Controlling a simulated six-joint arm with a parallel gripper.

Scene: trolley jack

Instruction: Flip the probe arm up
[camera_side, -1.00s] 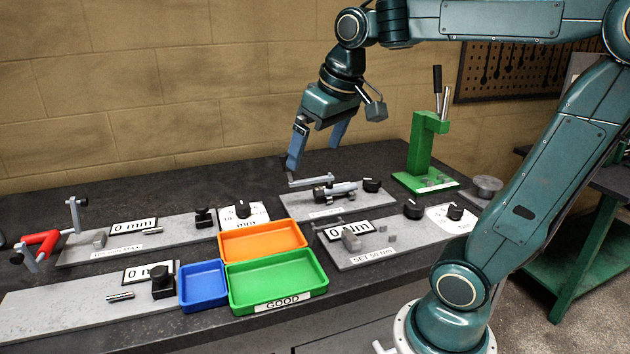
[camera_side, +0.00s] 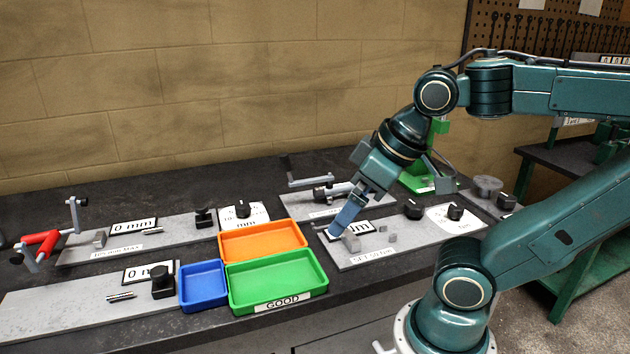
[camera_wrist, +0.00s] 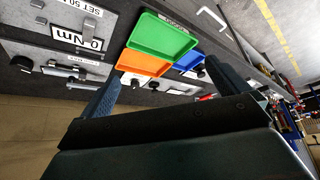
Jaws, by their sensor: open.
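No part is labelled as the probe arm, so I cannot tell for certain which one it is. A grey cranked arm (camera_side: 310,182), low with one end turned up, stands at the back middle plate (camera_side: 300,209). My gripper (camera_side: 342,224) is tilted down over the left part of the "SET 50 Nm" plate (camera_side: 375,256), near a small grey block (camera_side: 351,242); contact is unclear. In the wrist view my gripper (camera_wrist: 160,72) has its two fingers wide apart, with nothing between them. The fingers hide part of the "0 Nm" display.
Orange (camera_side: 262,240), green (camera_side: 278,283) and blue (camera_side: 203,284) trays stand left of my gripper. Black knobs (camera_side: 413,208) stand right of it. A green press (camera_side: 430,180) is behind my arm.

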